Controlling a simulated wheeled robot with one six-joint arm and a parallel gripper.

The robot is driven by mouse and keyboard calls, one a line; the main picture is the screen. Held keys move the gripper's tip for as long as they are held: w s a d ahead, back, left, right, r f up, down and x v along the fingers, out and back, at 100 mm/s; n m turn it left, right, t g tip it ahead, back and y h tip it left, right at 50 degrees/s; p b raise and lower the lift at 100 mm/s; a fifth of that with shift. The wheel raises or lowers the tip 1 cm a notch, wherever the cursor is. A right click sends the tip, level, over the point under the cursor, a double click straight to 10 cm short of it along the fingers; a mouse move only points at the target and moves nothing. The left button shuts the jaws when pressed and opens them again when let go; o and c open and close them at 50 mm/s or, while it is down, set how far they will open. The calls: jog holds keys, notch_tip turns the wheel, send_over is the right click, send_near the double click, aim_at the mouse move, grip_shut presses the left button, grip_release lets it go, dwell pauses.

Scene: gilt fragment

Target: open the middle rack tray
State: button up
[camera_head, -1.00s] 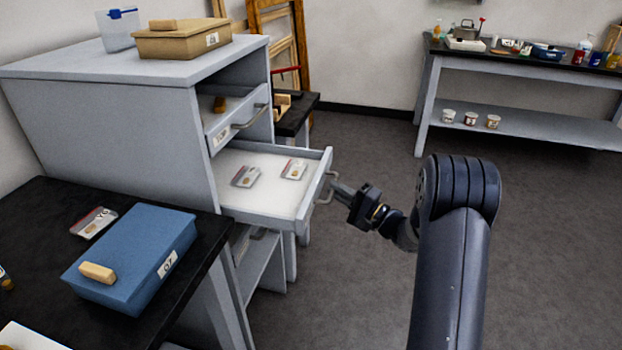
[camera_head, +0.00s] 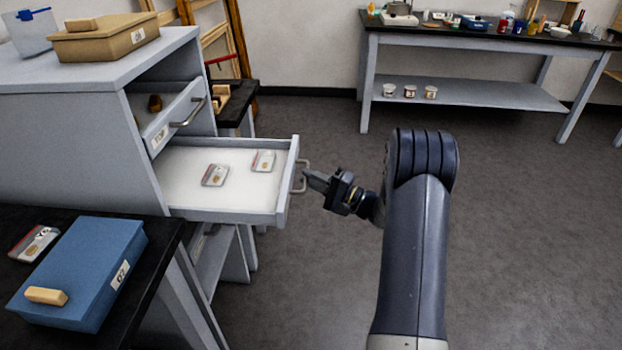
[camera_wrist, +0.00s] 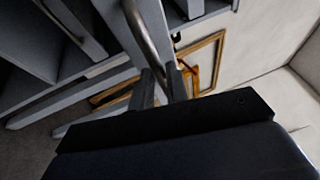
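The middle rack tray (camera_head: 240,206) is a white-floored drawer pulled well out of the grey rack (camera_head: 60,130). Two small labelled packets, one nearer (camera_head: 215,175) and one farther (camera_head: 263,160), lie flat in it. Its metal handle (camera_head: 301,184) is on the front panel. My gripper (camera_head: 309,177) is at this handle, coming from the right. In the wrist view, the fingers (camera_wrist: 162,88) stand on either side of the curved handle bar (camera_wrist: 146,35), a narrow gap apart, and look closed on it. The exact contact is partly hidden.
The upper tray (camera_head: 172,122) is slightly out above. A black table with a blue box (camera_head: 80,270) stands at the near left. A tan box (camera_head: 105,38) sits on the rack. A workbench (camera_head: 480,95) is at the back right. Floor right of the tray is clear.

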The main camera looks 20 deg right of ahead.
jog(key=o, duration=0.3)
jog(key=v, duration=1)
jog(key=shift+s+d, duration=0.3)
jog(key=shift+w, duration=0.1)
jog(key=x, duration=1.1)
jog(key=shift+a, duration=0.4)
